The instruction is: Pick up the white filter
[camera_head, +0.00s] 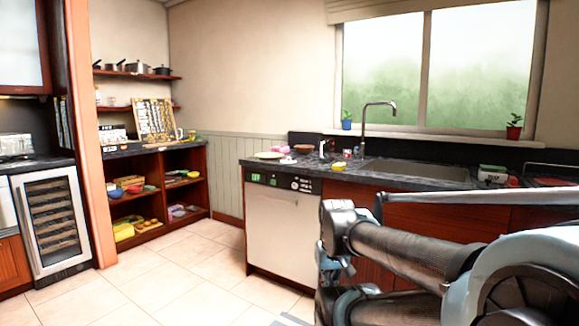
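I cannot pick out the white filter for certain. Several small items stand on the dark counter (345,177) left of the sink, among them a pale plate (268,155), a pink item (304,149) and a yellow item (338,166), too small to identify. A whitish box-like item (493,174) stands right of the sink. My arm fills the lower right, in front of the cabinets. A dark jointed part, perhaps my gripper (335,268), shows at the arm's left side, partly hidden by the arm; its fingers are not clear.
A white dishwasher (284,232) sits under the counter's left end. The sink (418,170) and tap (366,125) are under the window. Open wooden shelves (190,160) hold bowls and food at the left. A wine cooler (52,222) stands far left. The tiled floor (175,270) is clear.

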